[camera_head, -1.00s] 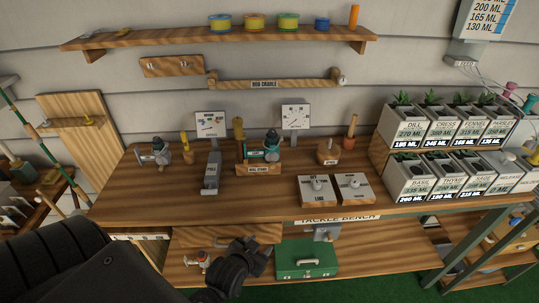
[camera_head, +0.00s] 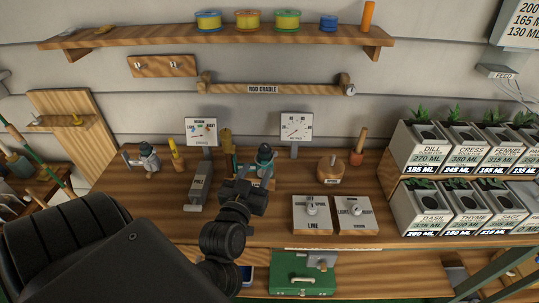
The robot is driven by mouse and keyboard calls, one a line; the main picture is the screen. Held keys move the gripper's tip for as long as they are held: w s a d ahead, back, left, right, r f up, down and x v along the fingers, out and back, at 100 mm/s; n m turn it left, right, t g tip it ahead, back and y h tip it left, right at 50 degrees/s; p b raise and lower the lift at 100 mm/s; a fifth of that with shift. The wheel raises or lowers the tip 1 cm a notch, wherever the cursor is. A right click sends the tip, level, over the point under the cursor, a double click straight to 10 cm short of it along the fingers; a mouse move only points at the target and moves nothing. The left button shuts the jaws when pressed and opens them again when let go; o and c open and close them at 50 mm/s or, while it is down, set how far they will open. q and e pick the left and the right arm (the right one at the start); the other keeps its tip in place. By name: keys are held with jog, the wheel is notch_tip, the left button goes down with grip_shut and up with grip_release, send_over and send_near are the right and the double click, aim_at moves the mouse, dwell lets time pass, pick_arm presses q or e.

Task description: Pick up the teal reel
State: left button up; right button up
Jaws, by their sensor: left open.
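The teal reel (camera_head: 265,157) sits on the wooden reel stand near the back middle of the tackle bench (camera_head: 285,230). My left gripper (camera_head: 251,184) is just in front of it in the picture and covers most of the stand and the reel's lower part. The gripper is open. I see nothing held in it, and I cannot tell whether it touches the reel. My right gripper is not in view.
A grey reel (camera_head: 148,157) stands at the bench's left. A grey box (camera_head: 200,188) is just left of my gripper. Two switch boxes, LINE (camera_head: 311,215) and another (camera_head: 352,216), lie to the right. A wooden block (camera_head: 330,169) stands behind them.

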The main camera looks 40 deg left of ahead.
aim_at(263, 150)
pick_arm(q)
jog(key=x, duration=0.5)
jog(key=shift+s+a+r, duration=0.1)
jog(key=shift+s+a, duration=0.05)
jog(key=shift+a, duration=0.2)
jog(key=shift+w, duration=0.2)
jog(key=shift+w+a+r, duration=0.1)
jog(key=shift+w+r, duration=0.05)
jog(key=shift+r, duration=0.05)
jog(key=p+x, duration=0.2)
jog(key=x, duration=0.2)
jog(key=shift+w+a, duration=0.25)
jog(key=shift+w, duration=0.1)
jog(key=shift+s+d, duration=0.1)
jog(key=shift+c, duration=0.6)
grip_shut()
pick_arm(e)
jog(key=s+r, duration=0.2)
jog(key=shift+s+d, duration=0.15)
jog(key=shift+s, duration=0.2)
